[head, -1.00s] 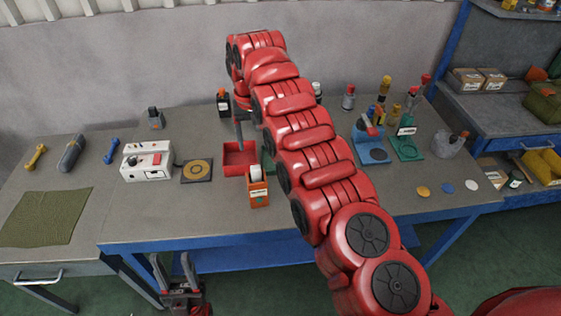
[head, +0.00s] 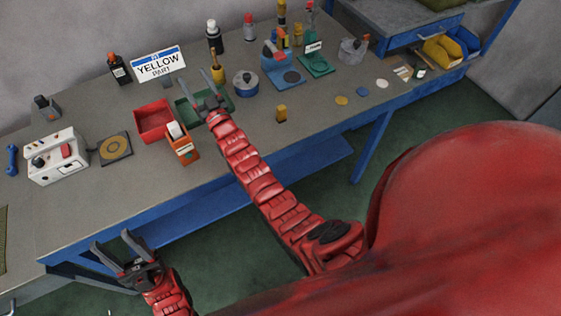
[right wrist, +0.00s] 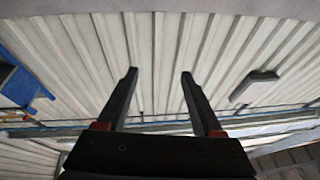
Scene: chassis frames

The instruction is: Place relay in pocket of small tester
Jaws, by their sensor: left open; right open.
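A white box with knobs and a red part on top (head: 57,155) stands at the left of the bench and looks like the small tester. I cannot make out its pocket clearly. My left gripper (head: 113,240) is open and empty, low in front of the bench.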

